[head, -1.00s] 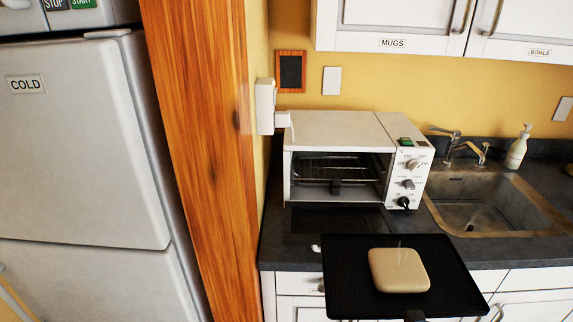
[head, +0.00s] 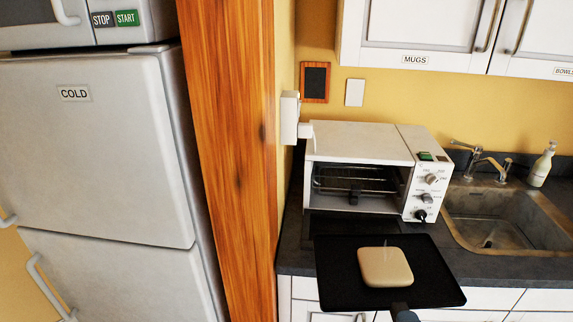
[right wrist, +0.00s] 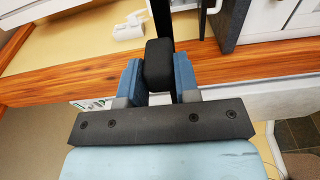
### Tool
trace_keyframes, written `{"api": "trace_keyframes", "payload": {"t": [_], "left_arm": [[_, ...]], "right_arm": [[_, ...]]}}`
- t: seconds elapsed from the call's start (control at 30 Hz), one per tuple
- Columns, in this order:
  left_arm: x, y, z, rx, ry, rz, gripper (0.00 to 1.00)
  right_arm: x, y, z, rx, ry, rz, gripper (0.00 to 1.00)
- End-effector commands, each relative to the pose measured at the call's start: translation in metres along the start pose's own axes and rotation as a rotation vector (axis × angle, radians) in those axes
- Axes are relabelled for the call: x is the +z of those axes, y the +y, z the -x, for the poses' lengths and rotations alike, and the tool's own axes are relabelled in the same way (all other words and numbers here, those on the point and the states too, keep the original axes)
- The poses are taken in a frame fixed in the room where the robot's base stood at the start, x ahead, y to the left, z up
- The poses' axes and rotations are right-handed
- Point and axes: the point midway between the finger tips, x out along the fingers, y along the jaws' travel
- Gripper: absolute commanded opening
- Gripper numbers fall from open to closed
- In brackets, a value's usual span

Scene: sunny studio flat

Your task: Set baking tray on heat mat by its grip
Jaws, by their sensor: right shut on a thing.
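The baking tray (head: 338,283) is black and flat, and carries a beige rounded-square slab (head: 385,267). In the head view it is held level in front of the counter edge, overlapping the counter's front. Its grip (head: 402,310) points toward me at the bottom edge. In the right wrist view my right gripper (right wrist: 158,80) has its blue fingers shut on the black grip (right wrist: 158,62). A dark flat rectangle (head: 335,225) lies in front of the toaster oven; I cannot tell whether it is the heat mat or the lowered oven door. My left gripper is not in view.
The white toaster oven (head: 360,143) stands open on the dark counter (head: 295,245), with a rack inside. A sink (head: 495,225) and a soap bottle (head: 541,165) are to its right. A wooden post (head: 232,150) and a fridge (head: 100,150) stand left.

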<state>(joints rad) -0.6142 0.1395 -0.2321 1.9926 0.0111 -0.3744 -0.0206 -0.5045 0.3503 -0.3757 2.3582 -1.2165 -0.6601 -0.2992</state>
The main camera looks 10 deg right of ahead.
Motion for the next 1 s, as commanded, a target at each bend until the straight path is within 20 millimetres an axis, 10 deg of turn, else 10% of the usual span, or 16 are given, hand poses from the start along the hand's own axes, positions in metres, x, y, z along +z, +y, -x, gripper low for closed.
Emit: {"api": "trace_keyframes", "payload": {"t": [0.4, 1.0], "left_arm": [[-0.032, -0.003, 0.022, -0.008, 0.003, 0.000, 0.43], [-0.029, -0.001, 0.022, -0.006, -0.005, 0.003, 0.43]], "right_arm": [[-0.017, 0.021, -0.096, 0.005, 0.110, 0.012, 0.00], [-0.018, 0.021, -0.105, 0.001, 0.117, 0.008, 0.00]]}}
